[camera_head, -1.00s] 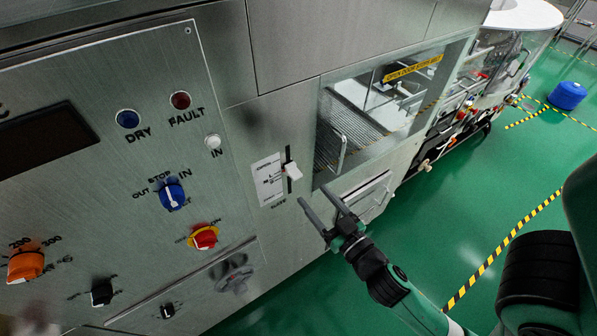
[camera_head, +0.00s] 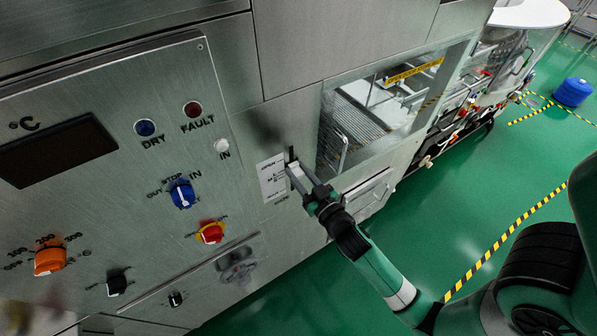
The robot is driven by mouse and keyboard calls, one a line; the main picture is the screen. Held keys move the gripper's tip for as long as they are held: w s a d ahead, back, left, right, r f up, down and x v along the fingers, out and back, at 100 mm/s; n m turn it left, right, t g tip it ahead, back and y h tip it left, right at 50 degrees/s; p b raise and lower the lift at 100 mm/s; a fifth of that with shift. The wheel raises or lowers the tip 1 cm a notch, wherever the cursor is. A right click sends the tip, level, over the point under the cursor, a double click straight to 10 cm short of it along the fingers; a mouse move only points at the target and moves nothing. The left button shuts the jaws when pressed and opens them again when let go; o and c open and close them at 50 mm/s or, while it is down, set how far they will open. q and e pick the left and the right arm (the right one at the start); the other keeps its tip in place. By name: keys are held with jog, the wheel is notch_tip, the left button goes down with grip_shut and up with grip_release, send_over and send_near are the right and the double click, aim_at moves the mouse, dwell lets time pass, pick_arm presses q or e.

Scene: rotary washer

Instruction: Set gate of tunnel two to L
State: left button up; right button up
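The gate lever (camera_head: 293,169) is a small pale handle in a dark vertical slot, beside a white label plate (camera_head: 271,178) on the steel front. The letters on the plate are too small to read surely. My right gripper (camera_head: 296,174) is at the lever, with its fingertips around or against the handle. The fingers partly hide the handle and the lower slot, so I cannot tell whether they are closed on it.
Left of the lever is a control panel with a blue knob (camera_head: 182,194), a red-yellow knob (camera_head: 211,232) and an orange knob (camera_head: 50,259). A window (camera_head: 375,105) opens into the machine to the right.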

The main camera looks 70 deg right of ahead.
grip_shut()
dwell(1.0)
